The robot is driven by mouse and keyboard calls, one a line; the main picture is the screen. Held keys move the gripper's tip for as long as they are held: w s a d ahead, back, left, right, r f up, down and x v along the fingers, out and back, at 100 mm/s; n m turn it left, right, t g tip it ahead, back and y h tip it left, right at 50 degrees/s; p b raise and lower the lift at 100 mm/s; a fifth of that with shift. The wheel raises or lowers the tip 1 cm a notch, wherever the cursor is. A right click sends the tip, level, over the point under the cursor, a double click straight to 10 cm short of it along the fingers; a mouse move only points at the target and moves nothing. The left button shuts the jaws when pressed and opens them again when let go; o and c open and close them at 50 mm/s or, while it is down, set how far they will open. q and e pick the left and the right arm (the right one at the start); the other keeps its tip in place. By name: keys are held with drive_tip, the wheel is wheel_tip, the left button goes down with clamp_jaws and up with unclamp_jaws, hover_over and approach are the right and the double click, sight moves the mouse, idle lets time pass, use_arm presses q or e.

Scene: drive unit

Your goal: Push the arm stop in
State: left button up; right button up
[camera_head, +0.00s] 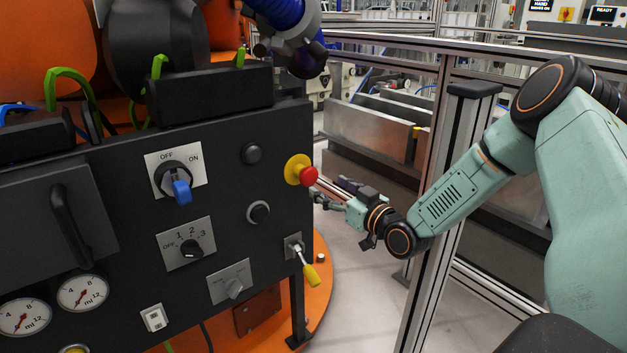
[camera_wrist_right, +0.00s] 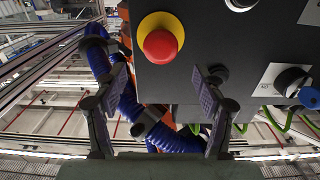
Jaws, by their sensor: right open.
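The arm stop is a red mushroom button (camera_head: 308,176) on a yellow round base (camera_head: 294,168). It sits near the right edge of the dark control panel (camera_head: 120,215). The red button also shows in the right wrist view (camera_wrist_right: 160,46), at the upper middle with its yellow ring around it. My right gripper (camera_head: 318,197) is just right of and slightly below the button in the head view. In the right wrist view its two fingers (camera_wrist_right: 160,100) are spread apart, with nothing between them. I cannot tell from the head view whether a fingertip touches the panel. My left gripper is out of view.
A rotary switch with a blue handle (camera_head: 180,190), a selector knob (camera_head: 192,248) and a yellow-tipped lever (camera_head: 311,274) are on the panel. A blue hose (camera_wrist_right: 150,135) hangs behind the fingers. An aluminium fence post (camera_head: 447,190) stands close to my right arm.

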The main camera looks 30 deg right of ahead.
sight(312, 178)
drive_tip(key=w, duration=0.1)
drive_tip(key=w+b, duration=0.1)
drive_tip(key=w, duration=0.1)
drive_tip(key=w+b, duration=0.1)
drive_tip(key=w, duration=0.1)
drive_tip(key=shift+a+f, duration=0.3)
drive_tip(key=shift+f, duration=0.05)
drive_tip(key=shift+w+r+b, duration=0.1)
drive_tip(key=shift+w+b, duration=0.4)
drive_tip(key=shift+w, duration=0.55)
drive_tip(key=shift+s+r, duration=0.1)
drive_tip(key=shift+c, duration=0.3)
clamp_jaws()
